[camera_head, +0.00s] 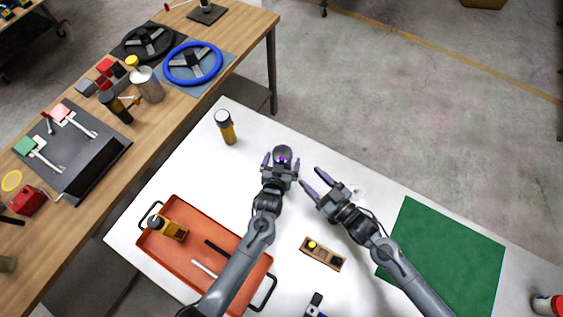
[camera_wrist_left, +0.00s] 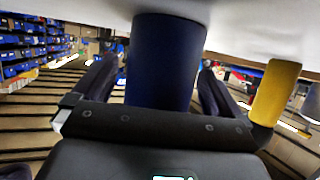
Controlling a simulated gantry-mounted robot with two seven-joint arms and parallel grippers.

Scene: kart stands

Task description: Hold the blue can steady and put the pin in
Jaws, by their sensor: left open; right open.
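The dark blue can (camera_head: 283,153) stands on the white table, with a purplish spot on its top. My left gripper (camera_head: 281,162) is open around it, one finger on each side. In the left wrist view the can (camera_wrist_left: 165,65) fills the space between the fingers; I cannot tell whether they touch it. My right gripper (camera_head: 310,178) is open and empty, just right of the can. A small wooden block (camera_head: 322,255) with a yellow peg and a dark piece lies below my right gripper; I cannot tell whether either is the pin.
An orange tray (camera_head: 185,212) with a yellow bottle and two sticks lies at the left. A yellow bottle (camera_head: 226,128) stands upper left of the can; a yellow object shows in the left wrist view (camera_wrist_left: 275,92). A green mat (camera_head: 445,250) lies right. A wooden bench (camera_head: 100,110) adjoins.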

